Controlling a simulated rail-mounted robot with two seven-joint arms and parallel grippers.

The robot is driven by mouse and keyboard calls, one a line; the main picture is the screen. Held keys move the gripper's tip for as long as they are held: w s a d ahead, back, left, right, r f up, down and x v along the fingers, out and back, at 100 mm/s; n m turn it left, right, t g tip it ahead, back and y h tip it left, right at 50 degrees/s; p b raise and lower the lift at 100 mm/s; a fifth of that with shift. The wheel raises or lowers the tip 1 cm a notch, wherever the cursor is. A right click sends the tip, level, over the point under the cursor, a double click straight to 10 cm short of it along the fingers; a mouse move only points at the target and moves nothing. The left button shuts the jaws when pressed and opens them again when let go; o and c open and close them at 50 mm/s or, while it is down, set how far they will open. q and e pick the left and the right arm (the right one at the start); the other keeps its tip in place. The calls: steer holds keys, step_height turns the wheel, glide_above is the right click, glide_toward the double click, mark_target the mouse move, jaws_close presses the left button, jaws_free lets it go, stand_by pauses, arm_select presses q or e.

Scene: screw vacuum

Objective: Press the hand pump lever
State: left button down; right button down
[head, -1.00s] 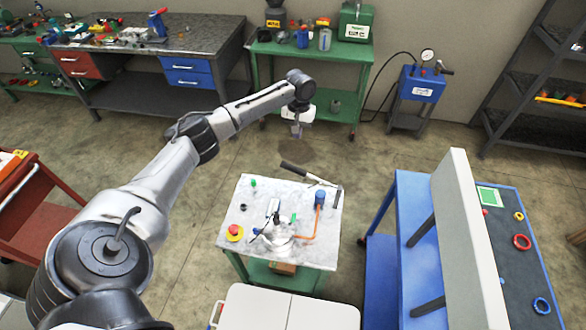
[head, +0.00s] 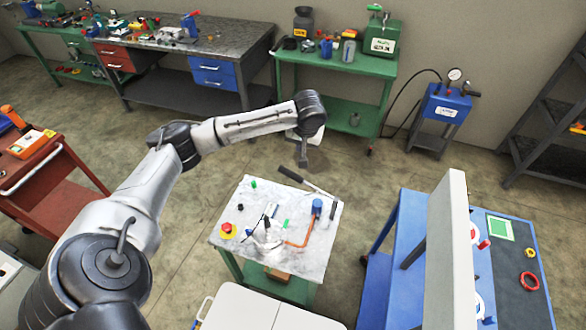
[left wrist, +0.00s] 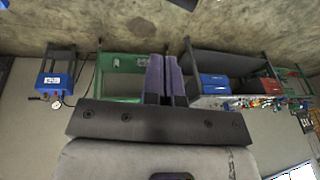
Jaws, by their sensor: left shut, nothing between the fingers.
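The hand pump lever is a long rod with a black grip (head: 291,174), lying at a slant over the far edge of the small white-topped table (head: 226,204). The lever's pale rod runs right toward a blue fitting (head: 317,206) on the table. My left gripper (head: 303,163) is just beyond and slightly right of the black grip, pointing down; it looks apart from it, though the depth is hard to judge. Its two fingers are together and empty in the left wrist view (left wrist: 163,58), where the lever does not show. My right gripper is not in view.
The small table holds a red-and-yellow button (head: 227,230), orange tubing (head: 304,240) and small green parts. A blue bench with an upright pale panel (head: 447,250) stands to the right. A green table (head: 341,72) and a blue gauge unit (head: 446,105) stand behind, with open floor between.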

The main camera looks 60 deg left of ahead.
arm_select(q)
glide_toward(293, 174)
steer(key=x, duration=0.4)
steer(key=w+a+x, duration=0.1)
steer(key=x, duration=0.1)
steer(key=shift+r, duration=0.25)
steer(key=shift+s+a+f, duration=0.1)
steer(key=shift+s+f, duration=0.2)
steer(key=shift+f, duration=0.4)
